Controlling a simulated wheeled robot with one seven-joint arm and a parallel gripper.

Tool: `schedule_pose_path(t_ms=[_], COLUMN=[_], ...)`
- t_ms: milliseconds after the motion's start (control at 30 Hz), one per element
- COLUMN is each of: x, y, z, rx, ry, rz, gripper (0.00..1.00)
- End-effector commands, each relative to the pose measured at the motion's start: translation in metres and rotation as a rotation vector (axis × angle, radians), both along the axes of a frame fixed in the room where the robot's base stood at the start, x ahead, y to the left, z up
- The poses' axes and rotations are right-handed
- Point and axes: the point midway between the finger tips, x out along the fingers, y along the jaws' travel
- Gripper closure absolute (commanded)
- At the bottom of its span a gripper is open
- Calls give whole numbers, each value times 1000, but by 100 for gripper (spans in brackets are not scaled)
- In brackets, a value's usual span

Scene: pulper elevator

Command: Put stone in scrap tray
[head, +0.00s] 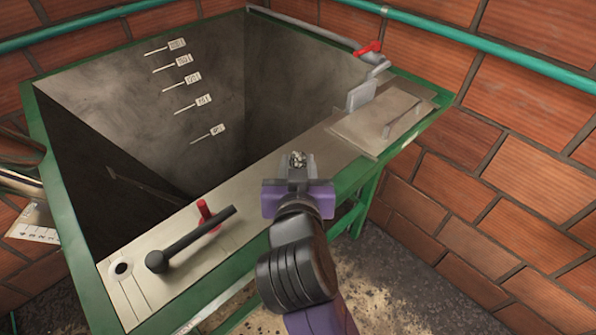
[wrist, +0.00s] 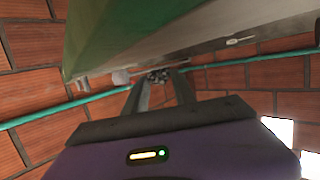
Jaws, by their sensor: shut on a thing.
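My gripper (head: 298,172) is shut on a small, speckled grey stone (head: 298,159) at the front edge of the green-framed tank, near the middle of its pale metal rim. The stone sits between the fingertips, and its lower part is hidden by them. In the wrist view, the stone (wrist: 158,76) shows dark between the two fingers, below the underside of the green frame. No thing is plainly recognisable as the scrap tray. A flat pale plate (head: 365,132) with a bar handle lies on the rim to the right of my gripper; I cannot tell if it is the tray.
The deep tank (head: 150,120) is open, with marked level tags on its wall. A black lever (head: 190,240) and a red handle (head: 207,215) stand on the front rim at left. A red-handled valve (head: 368,49) is at back right. Brick walls (head: 470,190) enclose the right side.

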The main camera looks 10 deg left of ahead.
Motion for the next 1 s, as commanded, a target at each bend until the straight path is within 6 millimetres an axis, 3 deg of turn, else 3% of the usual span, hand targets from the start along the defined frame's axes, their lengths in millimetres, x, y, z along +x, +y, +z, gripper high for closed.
schedule_pose_path(t_ms=[167, 600, 633, 700, 1000], x=[0, 0, 0, 0, 0], y=[0, 0, 0, 0, 0], z=[-23, -30, -28, -28, -28], rx=[-2, -1, -1, -1, 0], ry=[3, 0, 0, 1, 1], rz=[-1, 0, 0, 0, 0], gripper=[100, 100, 63, 49, 47])
